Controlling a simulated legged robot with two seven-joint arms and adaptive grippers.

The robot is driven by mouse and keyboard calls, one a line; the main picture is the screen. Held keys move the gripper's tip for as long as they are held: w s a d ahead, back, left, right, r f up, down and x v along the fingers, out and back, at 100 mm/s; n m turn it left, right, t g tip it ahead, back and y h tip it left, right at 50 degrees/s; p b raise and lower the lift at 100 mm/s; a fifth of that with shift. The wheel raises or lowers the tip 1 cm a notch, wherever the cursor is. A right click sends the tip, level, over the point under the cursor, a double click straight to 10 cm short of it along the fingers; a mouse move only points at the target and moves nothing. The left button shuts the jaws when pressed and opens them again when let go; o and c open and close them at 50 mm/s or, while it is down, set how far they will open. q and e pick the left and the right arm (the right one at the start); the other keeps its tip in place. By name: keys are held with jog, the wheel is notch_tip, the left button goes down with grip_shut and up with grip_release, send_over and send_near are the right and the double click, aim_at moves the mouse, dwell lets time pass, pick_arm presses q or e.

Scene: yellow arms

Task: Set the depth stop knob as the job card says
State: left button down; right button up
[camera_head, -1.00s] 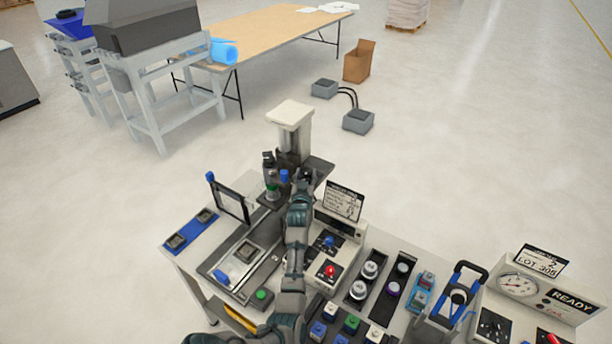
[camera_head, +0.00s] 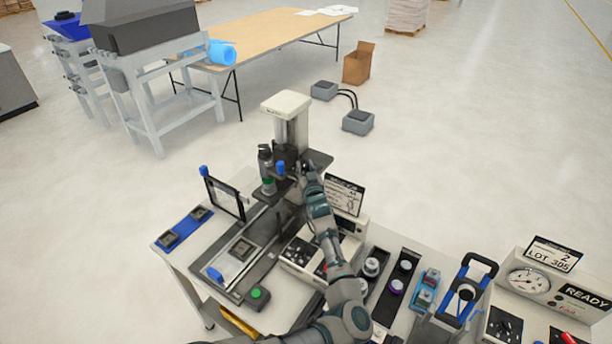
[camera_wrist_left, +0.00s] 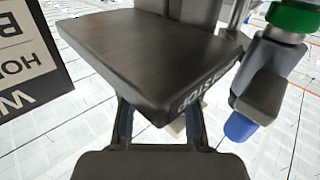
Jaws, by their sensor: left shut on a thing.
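The pale press (camera_head: 287,115) stands at the back of the bench with a dark head. My left gripper (camera_head: 306,172) is at the right side of this head. In the left wrist view, my left gripper's fingers (camera_wrist_left: 160,128) reach to a dark block (camera_wrist_left: 155,55) with white lettering that seems to end in "STOP". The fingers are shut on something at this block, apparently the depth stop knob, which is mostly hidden. The job card (camera_head: 343,195) stands just right of my arm, its text too small to read. Part of a card (camera_wrist_left: 28,60) shows in the wrist view. My right gripper is out of view.
A blue-tipped part (camera_head: 281,168) and a green-ringed part (camera_head: 268,184) are close left of the gripper. A black frame (camera_head: 225,199) stands farther left. Control boxes and knobs (camera_head: 371,268) fill the bench to the right, with a gauge panel (camera_head: 530,282) beyond.

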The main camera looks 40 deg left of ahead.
aim_at(305, 168)
pick_arm(q)
jog(key=shift+r, duration=0.15)
jog(key=c, duration=0.9)
grip_release()
jog(key=shift+s+d, duration=0.1)
jog(key=shift+o, duration=0.2)
jog(key=shift+d, duration=0.1)
jog(key=shift+d, duration=0.1)
jog(key=shift+s+d, duration=0.1)
jog(key=shift+d, duration=0.1)
jog(key=v, duration=0.3)
jog(key=shift+s, duration=0.25)
jog(key=shift+v, duration=1.9)
